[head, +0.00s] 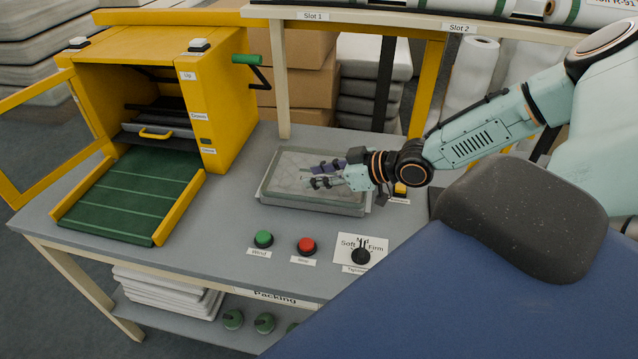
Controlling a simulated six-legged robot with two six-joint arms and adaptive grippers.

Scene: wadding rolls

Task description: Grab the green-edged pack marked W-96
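No pack with a readable W-96 mark shows in the head view. My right gripper (314,177) is over the shallow grey tray (270,199) on the workbench. Its two fingers point left and look apart, with no pack visible between them. The tray holds a pale, see-through surface or sheet; I cannot tell which. I cannot tell whether the fingertips touch it. My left gripper is not in view.
A yellow machine (226,105) with a green ramp (130,190) stands left. A green button (263,239), red button (306,246) and Soft/Firm dial (361,256) sit in front of the tray. Green-banded rolls, one marked R-91 (600,8), lie on the upper shelf.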

